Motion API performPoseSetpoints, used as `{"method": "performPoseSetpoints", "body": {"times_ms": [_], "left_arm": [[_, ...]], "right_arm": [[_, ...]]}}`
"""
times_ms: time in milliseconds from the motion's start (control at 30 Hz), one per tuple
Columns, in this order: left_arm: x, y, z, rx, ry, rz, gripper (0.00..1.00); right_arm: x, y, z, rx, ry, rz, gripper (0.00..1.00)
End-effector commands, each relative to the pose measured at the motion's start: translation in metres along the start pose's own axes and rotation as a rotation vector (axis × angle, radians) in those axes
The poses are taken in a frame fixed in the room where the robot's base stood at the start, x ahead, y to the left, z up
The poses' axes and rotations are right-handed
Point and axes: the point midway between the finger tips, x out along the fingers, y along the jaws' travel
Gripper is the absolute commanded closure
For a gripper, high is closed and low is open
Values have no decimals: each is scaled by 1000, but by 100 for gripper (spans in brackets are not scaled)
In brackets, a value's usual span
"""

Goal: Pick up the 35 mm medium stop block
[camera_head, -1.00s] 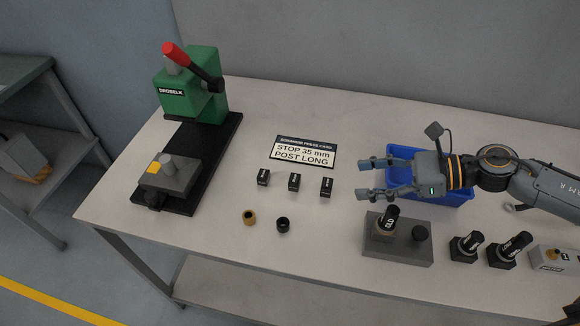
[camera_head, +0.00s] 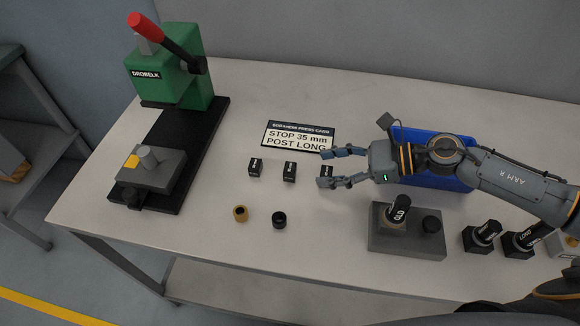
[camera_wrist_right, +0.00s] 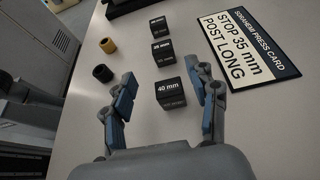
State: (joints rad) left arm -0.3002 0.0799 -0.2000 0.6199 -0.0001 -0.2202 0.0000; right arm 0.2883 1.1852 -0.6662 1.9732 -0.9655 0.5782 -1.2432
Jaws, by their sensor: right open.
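Three small black blocks stand in a row on the table. The middle one, the 35 mm stop block (camera_head: 289,171), also shows in the right wrist view (camera_wrist_right: 163,54), where its small label seems to read 35 mm. The nearest block, the 40 mm one (camera_wrist_right: 171,96), lies between my right gripper's fingers in that picture. My right gripper (camera_head: 325,168) is open and empty, its fingertips pointing left along the row. The 35 mm block lies beyond its fingertips. I cannot tell the gripper's height above the table. My left gripper is not in view.
The third block (camera_head: 255,167) stands left of the middle one. A press card (camera_head: 298,137) reading STOP 35 mm, POST LONG lies behind the row. A brass ring (camera_head: 240,213) and black ring (camera_head: 279,219) are in front. A green press (camera_head: 180,75) stands left, a blue bin (camera_head: 460,180) right.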

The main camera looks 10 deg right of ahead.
Motion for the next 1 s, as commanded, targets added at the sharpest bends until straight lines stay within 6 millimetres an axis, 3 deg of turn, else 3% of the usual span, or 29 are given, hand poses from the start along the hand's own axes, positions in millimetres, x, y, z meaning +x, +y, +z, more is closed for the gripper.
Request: {"method": "performPoseSetpoints", "body": {"times_ms": [100, 367, 700, 967, 1000], "left_arm": [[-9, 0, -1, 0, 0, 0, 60], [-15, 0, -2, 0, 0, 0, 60], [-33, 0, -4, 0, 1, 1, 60], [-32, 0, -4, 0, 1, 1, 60], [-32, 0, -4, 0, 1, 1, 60]], "right_arm": [[17, -1, 3, 1, -4, -1, 42], [35, -1, 1, 1, -1, 0, 42], [78, -4, -2, 0, 0, -1, 42], [81, -4, -5, -1, 1, -2, 42], [81, -4, -5, -1, 1, -2, 46]]}}
